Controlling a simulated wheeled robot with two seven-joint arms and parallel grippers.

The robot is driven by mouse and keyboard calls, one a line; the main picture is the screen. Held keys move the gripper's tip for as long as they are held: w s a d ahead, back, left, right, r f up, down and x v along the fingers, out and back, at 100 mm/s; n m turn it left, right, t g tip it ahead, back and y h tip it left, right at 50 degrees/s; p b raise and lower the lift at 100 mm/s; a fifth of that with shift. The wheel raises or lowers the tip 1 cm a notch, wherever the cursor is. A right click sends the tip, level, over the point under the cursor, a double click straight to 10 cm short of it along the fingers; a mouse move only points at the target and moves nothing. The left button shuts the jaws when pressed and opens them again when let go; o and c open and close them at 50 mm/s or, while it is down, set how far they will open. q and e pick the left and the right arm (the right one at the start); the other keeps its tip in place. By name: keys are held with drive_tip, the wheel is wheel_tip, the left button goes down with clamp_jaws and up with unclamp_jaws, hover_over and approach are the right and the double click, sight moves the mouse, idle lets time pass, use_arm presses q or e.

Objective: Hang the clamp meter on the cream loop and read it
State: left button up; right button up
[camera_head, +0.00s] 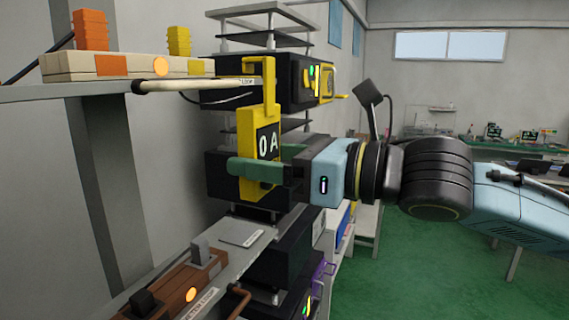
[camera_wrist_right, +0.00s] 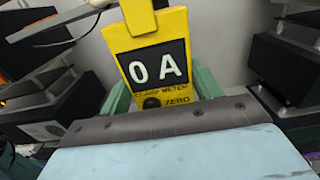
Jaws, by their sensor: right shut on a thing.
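The yellow clamp meter (camera_head: 247,128) is upright in the head view. Its dark display reads "0 A", also in the right wrist view (camera_wrist_right: 143,33). My right gripper (camera_head: 262,168) is shut on the meter's lower body with its green fingers. The cream loop (camera_head: 190,84) runs from the left to the meter's yellow jaw (camera_head: 270,70), where a "LOOP" label shows. I cannot tell whether the jaw encloses the loop or only overlaps it. My left gripper is not in view.
A cream box (camera_head: 128,74) with orange and yellow blocks sits on the upper left shelf. Black stacked units (camera_head: 218,172) stand close behind the meter. A brown lever fixture (camera_head: 172,285) with a lit orange button is at the lower left. Green floor at the right is open.

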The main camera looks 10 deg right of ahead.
drive_tip(key=f+b+x, duration=0.1)
drive_tip(key=b+x, duration=0.1)
drive_tip(key=x, duration=0.5)
drive_tip(key=shift+a+f+b, duration=0.15)
drive_tip(key=shift+a+b, duration=0.05)
drive_tip(key=shift+b, duration=0.15)
drive_tip(key=shift+w, duration=0.15)
idle(0.3)
drive_tip(key=o, duration=1.2)
drive_tip(key=shift+f, duration=0.1)
